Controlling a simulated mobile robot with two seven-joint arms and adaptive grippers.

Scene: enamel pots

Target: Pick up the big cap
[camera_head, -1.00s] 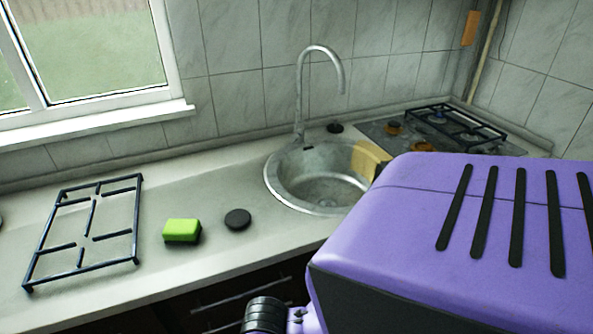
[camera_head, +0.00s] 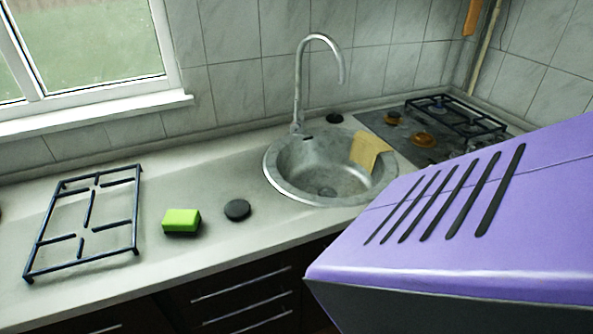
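A flat round black cap (camera_head: 237,210) lies on the grey counter, between the green sponge and the sink. A smaller-looking dark round cap (camera_head: 334,117) lies behind the sink, near the tap. On the stove, orange-brown round parts (camera_head: 424,139) show, and I cannot tell whether they are caps. Neither of my grippers is in view, and nothing is seen touching the black cap. A large purple part of my own body fills the lower right and hides the counter there.
A green sponge (camera_head: 181,222) sits left of the black cap. A loose black grate (camera_head: 88,222) lies at the left. A round metal sink (camera_head: 282,183) with a tall tap (camera_head: 298,90) and yellow cloth (camera_head: 369,150) is right of centre. A stove grate (camera_head: 458,117) stands beyond.

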